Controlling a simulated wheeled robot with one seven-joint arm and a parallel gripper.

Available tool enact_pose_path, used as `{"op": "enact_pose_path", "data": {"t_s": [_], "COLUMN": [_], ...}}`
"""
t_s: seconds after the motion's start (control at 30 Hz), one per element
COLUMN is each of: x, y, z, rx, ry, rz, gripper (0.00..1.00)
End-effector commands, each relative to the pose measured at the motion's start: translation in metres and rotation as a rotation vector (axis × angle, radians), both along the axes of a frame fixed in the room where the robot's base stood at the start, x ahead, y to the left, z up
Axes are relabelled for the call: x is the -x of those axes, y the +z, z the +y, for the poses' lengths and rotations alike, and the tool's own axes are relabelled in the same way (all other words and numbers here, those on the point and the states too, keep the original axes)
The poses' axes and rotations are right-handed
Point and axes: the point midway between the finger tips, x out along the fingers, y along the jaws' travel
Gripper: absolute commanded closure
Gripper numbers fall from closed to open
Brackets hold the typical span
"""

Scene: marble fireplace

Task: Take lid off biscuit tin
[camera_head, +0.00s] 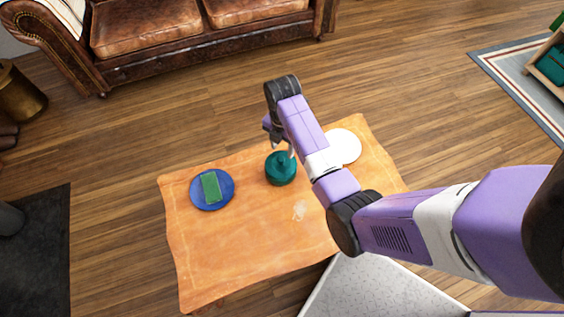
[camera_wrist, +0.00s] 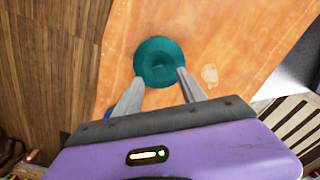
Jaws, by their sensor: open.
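A round teal tin (camera_head: 281,173) with its lid on top stands on the orange wooden table (camera_head: 235,262), near the far edge. In the wrist view the teal lid (camera_wrist: 160,60) shows from above as a round disc with a raised middle. My gripper (camera_wrist: 158,80) is open, its two grey fingers apart and pointing at the tin from above. The fingertips appear at either side of the lid's near part; I cannot tell whether they touch it. In the head view my gripper (camera_head: 283,147) hangs just above the tin, its fingers partly hidden.
A blue plate (camera_head: 198,203) with a green block (camera_head: 211,187) on it lies left of the tin. A white plate (camera_head: 344,146) lies to the right, partly behind my arm. The table's front left is clear. A brown leather sofa (camera_head: 190,45) stands beyond.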

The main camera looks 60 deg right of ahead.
Motion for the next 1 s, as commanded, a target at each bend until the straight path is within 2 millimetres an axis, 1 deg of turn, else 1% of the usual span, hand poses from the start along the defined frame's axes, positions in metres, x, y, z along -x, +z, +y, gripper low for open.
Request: {"op": "enact_pose_path", "data": {"t_s": [0.1,0.27,0.5,0.6,0.87,0.9,0.97,1.0], "x": [0.0,0.0,-0.002,-0.002,-0.003,-0.003,-0.003,-0.003], "y": [-0.014,-0.029,-0.062,-0.071,-0.074,-0.074,-0.074,-0.074], "z": [0.001,0.002,0.008,0.007,0.007,0.007,0.007,0.007], "rx": [-0.001,0.0,0.0,0.001,0.003,0.003,0.002,0.002], "ry": [0.003,0.002,0.001,0.0,0.0,0.0,0.0,0.0], "rz": [0.002,0.0,0.0,0.0,-0.003,-0.003,-0.003,-0.003], "gripper": [0.52,0.52,0.52,0.52,0.52,0.54,0.66,0.74]}}
